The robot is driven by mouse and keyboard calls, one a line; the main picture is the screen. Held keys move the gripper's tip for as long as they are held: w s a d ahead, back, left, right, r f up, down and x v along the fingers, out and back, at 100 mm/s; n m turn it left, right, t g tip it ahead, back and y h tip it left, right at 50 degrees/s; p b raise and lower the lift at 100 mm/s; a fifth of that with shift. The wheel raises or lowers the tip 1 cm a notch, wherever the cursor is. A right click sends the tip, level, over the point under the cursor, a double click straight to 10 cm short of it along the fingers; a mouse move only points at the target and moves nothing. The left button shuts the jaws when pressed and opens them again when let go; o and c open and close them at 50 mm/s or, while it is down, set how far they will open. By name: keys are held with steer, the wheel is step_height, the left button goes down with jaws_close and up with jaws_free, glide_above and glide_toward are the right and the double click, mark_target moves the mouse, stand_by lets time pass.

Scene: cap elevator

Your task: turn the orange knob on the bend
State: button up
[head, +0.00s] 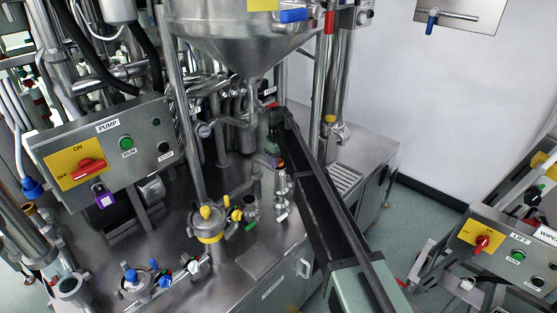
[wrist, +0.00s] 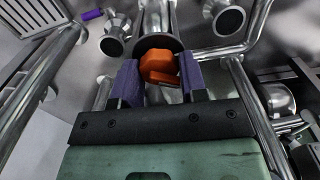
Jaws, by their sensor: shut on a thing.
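The orange knob (wrist: 160,67) sits at the dark round end of a steel pipe in the wrist view. My gripper (wrist: 161,80) has its two purple finger pads on either side of the knob and is shut on it. In the head view my gripper (head: 276,161) is at the top of the steel bend (head: 281,183), and only a small bit of the orange knob (head: 281,164) shows there. My arm hides part of the area behind the bend.
A steel hopper (head: 245,30) hangs above my gripper. Left of the bend are a yellow-handled valve (head: 206,217) and a pump panel (head: 110,145). The steel deck (head: 262,262) in front is partly clear.

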steer(key=m, duration=0.4)
steer(key=shift+m, duration=0.3)
steer(key=m, duration=0.3)
steer(key=shift+m, duration=0.4)
steer(key=m, duration=0.8)
steer(key=shift+s, duration=0.1)
steer(key=shift+m, duration=0.4)
steer(key=o, duration=0.9)
steer(key=shift+d, duration=0.15)
